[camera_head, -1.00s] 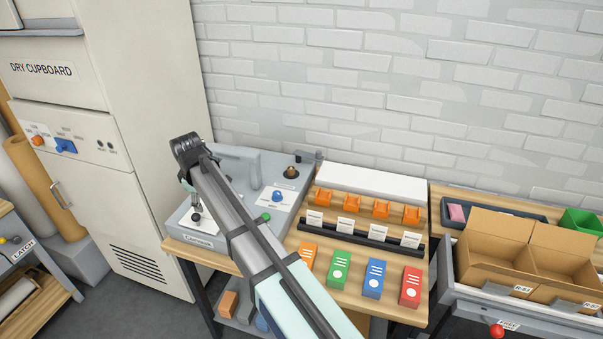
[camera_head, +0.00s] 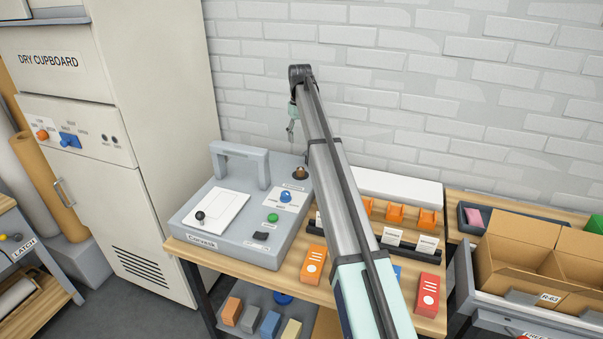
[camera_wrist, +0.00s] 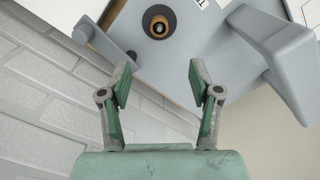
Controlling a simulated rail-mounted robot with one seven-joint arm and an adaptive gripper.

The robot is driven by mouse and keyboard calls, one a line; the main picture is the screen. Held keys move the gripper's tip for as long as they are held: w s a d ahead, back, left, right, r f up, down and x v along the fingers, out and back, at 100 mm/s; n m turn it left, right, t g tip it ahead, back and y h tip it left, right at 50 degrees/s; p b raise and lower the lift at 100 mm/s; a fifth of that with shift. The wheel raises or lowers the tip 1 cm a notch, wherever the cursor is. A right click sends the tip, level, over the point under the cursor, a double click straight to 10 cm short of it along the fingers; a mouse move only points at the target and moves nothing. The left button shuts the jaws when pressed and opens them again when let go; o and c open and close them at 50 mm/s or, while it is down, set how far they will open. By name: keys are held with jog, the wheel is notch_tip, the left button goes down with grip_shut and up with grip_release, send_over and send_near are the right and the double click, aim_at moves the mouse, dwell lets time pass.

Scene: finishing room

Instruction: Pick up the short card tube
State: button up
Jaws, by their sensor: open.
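A short brown tube-like piece (camera_head: 300,173), which looks like the short card tube, stands upright at the back right of the grey Canvask machine (camera_head: 240,232). In the wrist view the tube (camera_wrist: 159,25) shows from above as a brown ring with a dark hollow, set in a dark round collar. My gripper (camera_wrist: 160,82) is open and empty, its two fingers apart. The tube lies beyond the fingertips, near the top of the wrist view and roughly centred between them. In the head view my gripper (camera_head: 291,132) is above the machine's back edge, apart from the tube.
The machine's raised grey handle (camera_head: 240,165) stands left of the tube. A grey bracket (camera_wrist: 105,40) is close beside the tube. The white brick wall (camera_head: 450,100) is right behind. Coloured boxes (camera_head: 314,265) and orange holders (camera_head: 395,213) stand on the bench to the right.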

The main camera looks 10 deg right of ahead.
jog(key=p, duration=0.3)
send_near(301, 168)
notch_tip(301, 168, down, 5)
jog(key=shift+w+a+f, duration=0.1)
jog(key=shift+a+f, duration=0.05)
notch_tip(301, 168, down, 4)
jog(key=shift+p, duration=1.05)
jog(key=shift+f, duration=0.6)
jog(key=c, duration=0.8)
